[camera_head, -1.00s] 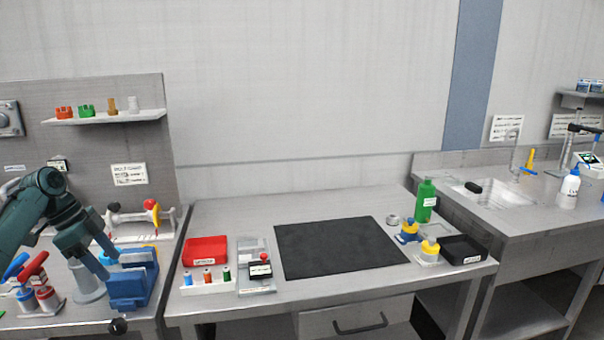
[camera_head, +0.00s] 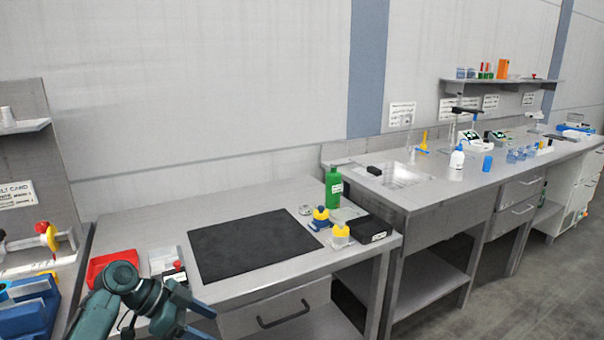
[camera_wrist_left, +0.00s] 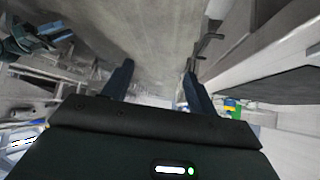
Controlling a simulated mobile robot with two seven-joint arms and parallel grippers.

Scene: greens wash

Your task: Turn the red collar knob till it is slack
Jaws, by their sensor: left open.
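I cannot pick out with certainty which part is the red collar knob. A small red knob (camera_head: 179,265) sits on the grey device beside the red tray, partly hidden by my left arm. A red and yellow part (camera_head: 45,232) stands on the left bench at the picture's left edge. My left gripper (camera_head: 205,322) is open and empty, low in front of the middle bench. In the left wrist view its two fingers (camera_wrist_left: 158,70) are apart, with floor beyond them. My right gripper is not in view.
A red tray (camera_head: 100,262) and a black mat (camera_head: 250,242) lie on the middle bench. A green bottle (camera_head: 333,187), yellow-topped items (camera_head: 340,232) and a black tray (camera_head: 368,228) crowd its right end. The sink bench (camera_head: 440,188) stands to the right, with open floor before it.

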